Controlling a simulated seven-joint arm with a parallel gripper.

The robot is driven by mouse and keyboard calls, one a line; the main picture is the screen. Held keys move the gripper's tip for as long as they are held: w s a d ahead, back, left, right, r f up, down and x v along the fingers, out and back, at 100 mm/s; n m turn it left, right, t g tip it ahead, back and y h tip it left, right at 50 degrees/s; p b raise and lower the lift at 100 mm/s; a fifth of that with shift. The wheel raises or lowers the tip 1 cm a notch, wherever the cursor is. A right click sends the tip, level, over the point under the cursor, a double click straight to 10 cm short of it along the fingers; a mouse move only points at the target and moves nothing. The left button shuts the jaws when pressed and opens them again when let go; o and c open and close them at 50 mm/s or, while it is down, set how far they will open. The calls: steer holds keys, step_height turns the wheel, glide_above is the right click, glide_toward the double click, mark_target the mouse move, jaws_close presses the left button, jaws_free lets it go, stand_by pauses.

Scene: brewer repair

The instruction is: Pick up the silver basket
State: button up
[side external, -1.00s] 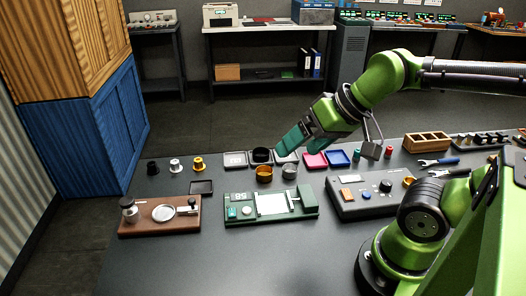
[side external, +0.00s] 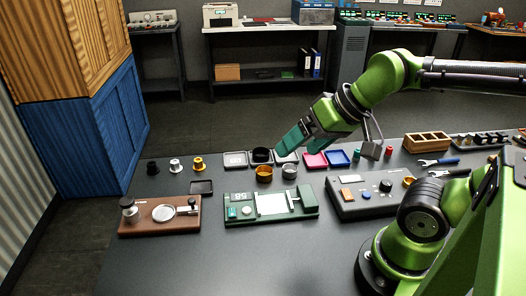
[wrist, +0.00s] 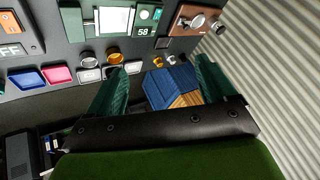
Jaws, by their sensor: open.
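The silver basket (side external: 289,171) is a small round grey cup standing on the dark bench, just right of a gold basket (side external: 264,174). In the wrist view the silver basket (wrist: 88,59) is left of my left finger, beside the gold basket (wrist: 114,55). My gripper (side external: 296,147) has teal fingers and hangs tilted above and behind the baskets, apart from them. In the wrist view my gripper (wrist: 161,64) is open, with nothing held between its fingers.
A green scale (side external: 236,214) stands in front of the baskets, and a brown tamping board (side external: 133,228) is to its left. Pink (side external: 315,161) and blue (side external: 337,158) trays lie to the right. A grey control box (side external: 365,207) is at right. The front bench is clear.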

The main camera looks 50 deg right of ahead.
steer(key=shift+c, duration=0.5)
steer(key=m+g+h, duration=0.3)
steer(key=g, duration=0.3)
glide_toward(291, 165)
steer(key=f, duration=0.5)
steer(key=a+f, duration=0.1)
steer(key=f, duration=0.2)
steer(key=shift+f, duration=0.15)
steer(key=c, duration=1.1)
